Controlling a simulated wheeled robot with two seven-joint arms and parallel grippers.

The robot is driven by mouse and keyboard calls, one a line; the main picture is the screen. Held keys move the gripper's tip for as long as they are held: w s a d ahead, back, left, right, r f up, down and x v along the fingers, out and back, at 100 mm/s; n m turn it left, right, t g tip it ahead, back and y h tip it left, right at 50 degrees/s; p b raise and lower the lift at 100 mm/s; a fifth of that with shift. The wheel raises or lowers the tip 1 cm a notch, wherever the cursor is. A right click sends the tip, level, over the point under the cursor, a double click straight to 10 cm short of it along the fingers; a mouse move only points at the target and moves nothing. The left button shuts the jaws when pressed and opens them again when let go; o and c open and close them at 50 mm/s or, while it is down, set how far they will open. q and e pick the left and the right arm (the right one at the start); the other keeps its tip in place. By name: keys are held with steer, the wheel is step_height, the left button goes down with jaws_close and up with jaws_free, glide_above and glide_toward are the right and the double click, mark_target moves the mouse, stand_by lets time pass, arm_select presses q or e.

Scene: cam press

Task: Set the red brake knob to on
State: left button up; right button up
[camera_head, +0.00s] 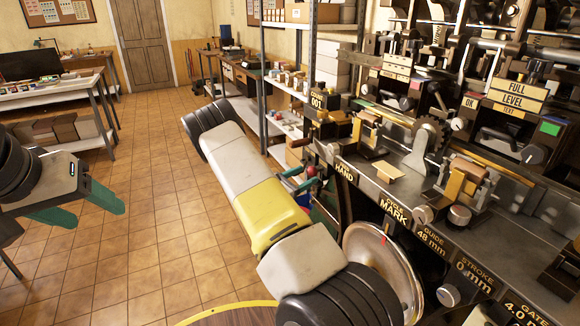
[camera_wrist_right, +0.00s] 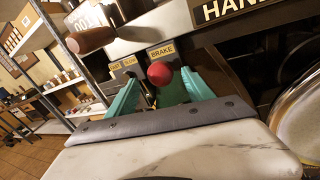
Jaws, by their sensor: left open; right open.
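The red brake knob (camera_wrist_right: 159,74) is a round red ball below a plate reading BRAKE (camera_wrist_right: 161,50) in the right wrist view. It also shows in the head view (camera_head: 311,170) at the left side of the machine. My right gripper (camera_wrist_right: 160,84) is open, with one teal finger on each side of the knob; I cannot tell whether either touches it. My left gripper (camera_head: 98,212) is open and empty over the tiled floor, far from the machine.
The machine's front panel carries a HAND plate (camera_head: 345,173), more dials and a large metal wheel (camera_head: 385,268). In the right wrist view a brown handle (camera_wrist_right: 92,40) sits up and left of the knob. Shelving (camera_head: 262,100) stands behind. The tiled floor (camera_head: 150,200) is clear.

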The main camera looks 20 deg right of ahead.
mark_target(308, 174)
steer(key=shift+x, duration=2.3)
jaws_close()
